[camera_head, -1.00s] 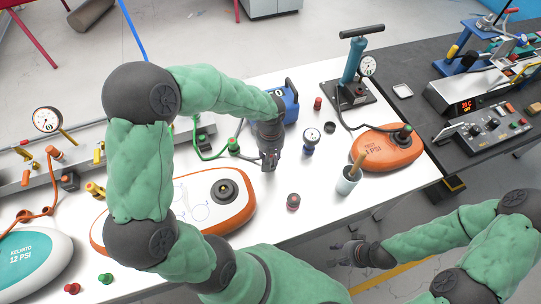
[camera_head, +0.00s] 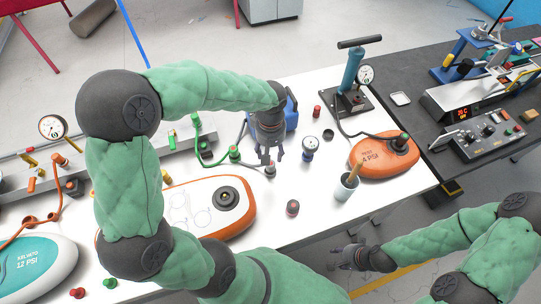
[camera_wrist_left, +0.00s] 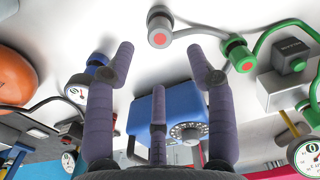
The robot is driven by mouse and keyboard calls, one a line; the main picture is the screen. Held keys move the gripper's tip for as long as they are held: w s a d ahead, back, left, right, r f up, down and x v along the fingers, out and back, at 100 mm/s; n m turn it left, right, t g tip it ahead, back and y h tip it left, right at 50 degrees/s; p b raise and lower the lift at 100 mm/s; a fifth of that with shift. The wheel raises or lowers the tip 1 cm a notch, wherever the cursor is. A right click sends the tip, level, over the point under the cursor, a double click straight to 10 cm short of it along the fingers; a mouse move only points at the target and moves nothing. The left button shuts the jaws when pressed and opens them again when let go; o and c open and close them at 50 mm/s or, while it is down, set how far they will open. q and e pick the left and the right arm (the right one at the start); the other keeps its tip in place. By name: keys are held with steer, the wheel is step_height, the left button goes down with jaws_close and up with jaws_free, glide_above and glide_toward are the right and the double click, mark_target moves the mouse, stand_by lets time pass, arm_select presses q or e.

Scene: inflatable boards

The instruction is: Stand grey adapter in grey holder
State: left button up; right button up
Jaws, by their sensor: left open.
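A small grey adapter with a red centre (camera_head: 270,170) is on the white table, just below my left gripper (camera_head: 270,157). It also shows in the left wrist view (camera_wrist_left: 160,32), apart from the fingertips. My left gripper is open and empty, and its spread fingers show in the left wrist view (camera_wrist_left: 160,65). A grey block with a dark top (camera_wrist_left: 288,62) lies by the green hose; I cannot tell whether it is the holder. I cannot make out a separate holder under the adapter. My right gripper (camera_head: 338,258) is open and empty, off the table's front side.
A green fitting (camera_head: 234,153) is left of the adapter. A blue box (camera_head: 291,113) stands behind it, and a gauge (camera_head: 310,146) to the right. Some table front is clear.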

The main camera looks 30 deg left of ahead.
arm_select(q)
steer(key=shift+r+p, duration=0.35)
steer(key=shift+r, duration=1.65)
